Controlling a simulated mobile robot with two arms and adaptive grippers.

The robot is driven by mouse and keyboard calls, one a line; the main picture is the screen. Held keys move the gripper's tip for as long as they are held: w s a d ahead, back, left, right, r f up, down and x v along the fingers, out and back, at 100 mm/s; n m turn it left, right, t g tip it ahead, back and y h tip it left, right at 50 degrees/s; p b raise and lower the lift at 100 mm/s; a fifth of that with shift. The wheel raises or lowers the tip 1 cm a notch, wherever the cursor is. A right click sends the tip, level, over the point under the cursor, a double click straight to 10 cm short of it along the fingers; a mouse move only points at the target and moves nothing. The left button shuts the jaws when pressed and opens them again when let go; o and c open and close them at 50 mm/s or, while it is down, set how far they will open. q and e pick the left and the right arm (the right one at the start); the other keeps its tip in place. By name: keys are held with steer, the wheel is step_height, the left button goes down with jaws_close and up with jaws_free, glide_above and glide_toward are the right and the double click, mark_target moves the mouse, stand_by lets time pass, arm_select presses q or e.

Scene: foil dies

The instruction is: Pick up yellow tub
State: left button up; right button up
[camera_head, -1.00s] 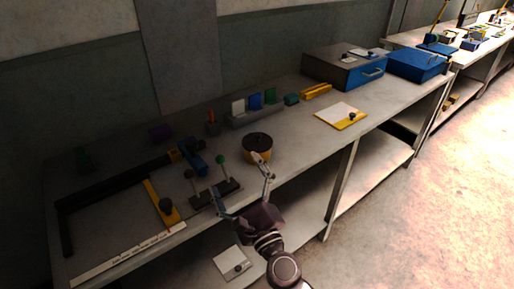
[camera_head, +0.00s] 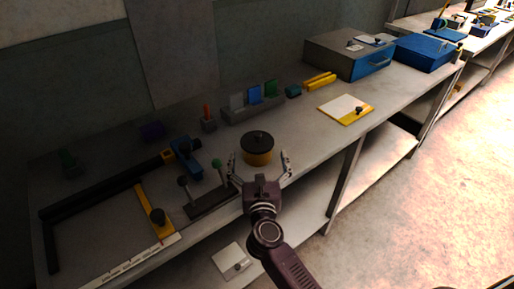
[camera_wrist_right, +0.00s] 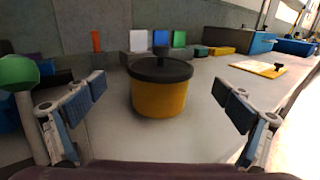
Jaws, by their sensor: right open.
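The yellow tub (camera_head: 257,155) stands upright on the grey workbench, with a black lid and a dark knob on top. In the right wrist view the tub (camera_wrist_right: 159,98) sits ahead, centred between the fingers. My right gripper (camera_head: 260,166) is open and empty at the bench's front edge, just short of the tub, one finger toward each side of it. In the right wrist view both fingers of the gripper (camera_wrist_right: 156,112) are spread wide and apart from the tub. My left gripper does not show.
A stand with a green knob (camera_head: 216,163) is close beside the left finger; it also shows in the right wrist view (camera_wrist_right: 17,75). Behind the tub is a rack with coloured cards (camera_head: 254,96). A yellow-edged board (camera_head: 345,109) lies right.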

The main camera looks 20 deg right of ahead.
mark_target(257, 140)
steer(key=shift+w+d+r, duration=0.15)
steer(key=shift+w+r, duration=0.05)
steer(key=shift+w, duration=0.2)
steer(key=shift+x, duration=0.85)
steer(key=x, duration=0.3)
steer(key=shift+w+f, duration=0.1)
steer(key=shift+w, duration=0.15)
steer(key=shift+w+d, duration=0.1)
steer(key=shift+w, duration=0.15)
steer(key=c, duration=1)
steer(key=shift+c, duration=1.3)
arm_select(q)
steer(key=shift+s+r, duration=0.2)
steer(key=shift+s, duration=1)
